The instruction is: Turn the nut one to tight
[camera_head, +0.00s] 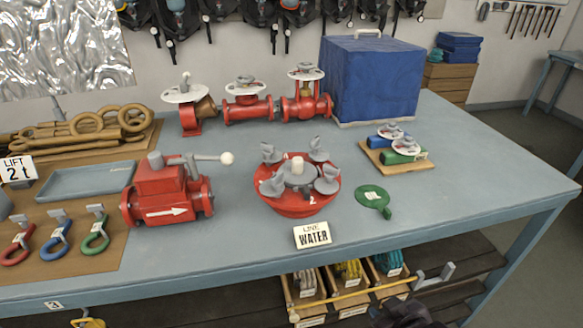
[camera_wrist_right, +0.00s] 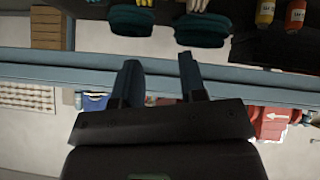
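A round red flange (camera_head: 300,205) sits on the blue-grey table, with several grey wing nuts around a grey centre with a white tip. One wing nut (camera_head: 271,154) is at the back left, another (camera_head: 318,150) at the back right, a third (camera_head: 327,181) at the front right, and one more at the front left. Small white marks on the flange are too small to read surely, so I cannot tell which nut is one. My right gripper (camera_wrist_right: 158,62) is open and empty in the right wrist view, away from the nuts. Its dark top shows low in the head view (camera_head: 405,313). My left gripper is out of view.
A red valve block (camera_head: 168,195) with a grey lever stands left of the flange. A green tag (camera_head: 373,198) lies to its right and a WATER sign (camera_head: 312,235) in front. Red valves (camera_head: 248,107) and a blue box (camera_head: 372,80) are behind. The table's right end is clear.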

